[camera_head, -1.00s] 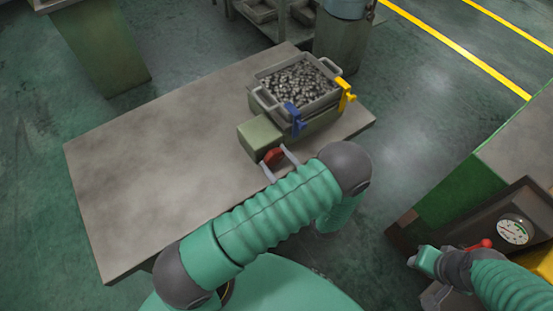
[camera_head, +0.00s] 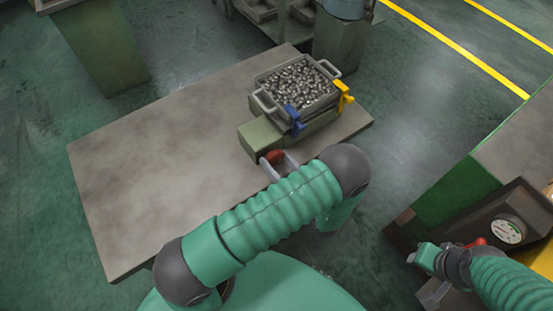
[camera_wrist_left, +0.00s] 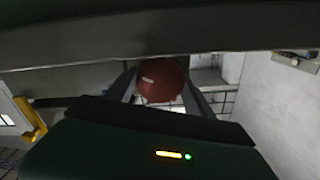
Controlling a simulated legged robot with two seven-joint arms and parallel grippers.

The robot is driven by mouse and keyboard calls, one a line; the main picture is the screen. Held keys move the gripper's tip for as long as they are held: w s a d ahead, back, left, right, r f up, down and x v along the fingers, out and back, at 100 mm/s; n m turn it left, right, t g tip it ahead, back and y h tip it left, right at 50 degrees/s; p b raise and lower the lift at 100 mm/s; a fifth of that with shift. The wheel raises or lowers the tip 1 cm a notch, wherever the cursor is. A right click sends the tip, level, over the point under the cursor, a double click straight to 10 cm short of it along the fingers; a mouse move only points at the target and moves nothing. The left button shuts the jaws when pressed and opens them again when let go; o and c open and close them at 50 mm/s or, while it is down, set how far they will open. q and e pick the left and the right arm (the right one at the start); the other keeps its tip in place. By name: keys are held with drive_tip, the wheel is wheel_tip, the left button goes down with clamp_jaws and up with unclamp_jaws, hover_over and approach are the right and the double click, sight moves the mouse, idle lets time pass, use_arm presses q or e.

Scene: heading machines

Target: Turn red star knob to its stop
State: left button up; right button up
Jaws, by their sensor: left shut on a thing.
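The red star knob (camera_head: 275,156) sits on the front of a green block (camera_head: 262,136) on the metal table. It shows as a dark red round shape in the left wrist view (camera_wrist_left: 162,80), with a pale mark on its face. My left gripper (camera_head: 276,163) is shut on the knob, one finger on each side. My right gripper (camera_head: 431,292) is at the lower right by the gauge panel, and its fingers are too small and unclear to read.
A tray of small metal parts (camera_head: 301,87) stands behind the block, with a blue clamp (camera_head: 294,118) and a yellow clamp (camera_head: 344,95). A panel with a gauge (camera_head: 508,231) and a red lever (camera_head: 476,243) is at the right. The table's left half (camera_head: 150,190) is bare.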

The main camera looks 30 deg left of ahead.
use_arm(q)
drive_tip(key=shift+d+f+m, duration=0.15)
drive_tip(key=shift+f+m, duration=0.05)
drive_tip(key=shift+m, duration=0.2)
drive_tip(key=o, duration=1.1)
drive_tip(key=shift+o, duration=1.3)
drive_tip(key=shift+d+r, duration=0.1)
drive_tip(key=shift+d, duration=0.05)
